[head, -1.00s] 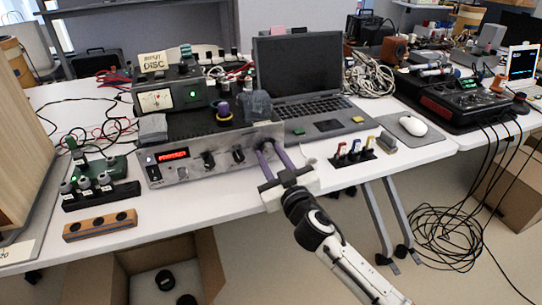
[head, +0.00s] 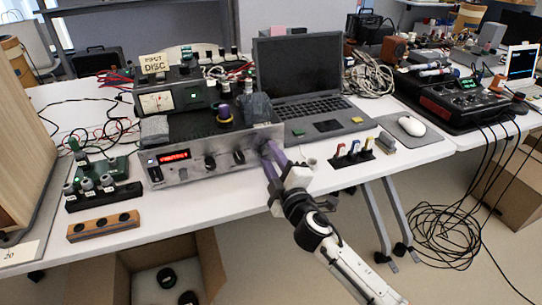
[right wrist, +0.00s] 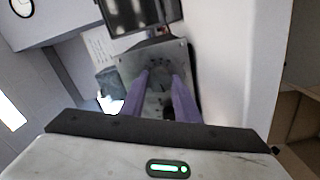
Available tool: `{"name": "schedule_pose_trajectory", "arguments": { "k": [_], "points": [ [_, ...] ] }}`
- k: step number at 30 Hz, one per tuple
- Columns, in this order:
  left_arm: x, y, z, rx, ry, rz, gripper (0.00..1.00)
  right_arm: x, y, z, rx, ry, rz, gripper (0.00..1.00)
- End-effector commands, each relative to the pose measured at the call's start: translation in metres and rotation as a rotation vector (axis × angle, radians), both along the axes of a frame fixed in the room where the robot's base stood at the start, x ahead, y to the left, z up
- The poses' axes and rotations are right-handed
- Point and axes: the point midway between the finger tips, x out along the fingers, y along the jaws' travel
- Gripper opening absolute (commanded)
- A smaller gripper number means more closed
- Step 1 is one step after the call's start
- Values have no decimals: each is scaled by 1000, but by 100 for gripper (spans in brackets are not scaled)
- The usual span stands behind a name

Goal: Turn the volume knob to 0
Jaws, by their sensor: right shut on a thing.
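The silver amplifier (head: 195,174) stands on the white table, with a red lit display and several dark knobs on its front panel. Its panel also shows in the right wrist view (right wrist: 130,68). My right gripper (head: 266,150) has purple fingers that reach the right end of the panel. They are shut on the knob there, which the fingers mostly hide in the head view. In the right wrist view, the fingertips (right wrist: 160,74) meet at a dial with marks around it; the knob's pointer cannot be made out. My left gripper is not in view.
A laptop (head: 318,105) stands behind and right of the amplifier. A small rack with coloured plugs (head: 352,153) and a mouse (head: 412,125) lie to the right. A wooden block with holes (head: 103,227) lies at the front left. An open cardboard box (head: 125,275) is below the table edge.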

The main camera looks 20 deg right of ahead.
Motion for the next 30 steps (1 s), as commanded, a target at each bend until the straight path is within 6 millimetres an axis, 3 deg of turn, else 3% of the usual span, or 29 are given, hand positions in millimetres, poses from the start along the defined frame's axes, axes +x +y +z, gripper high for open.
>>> {"name": "schedule_pose_trajectory", "arguments": {
  "k": [15,30],
  "points": [
    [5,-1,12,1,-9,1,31,0,0,0,-458,-14,2,6],
    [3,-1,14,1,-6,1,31,0,0,-1,-664,-22,1,6]
  ]
}}
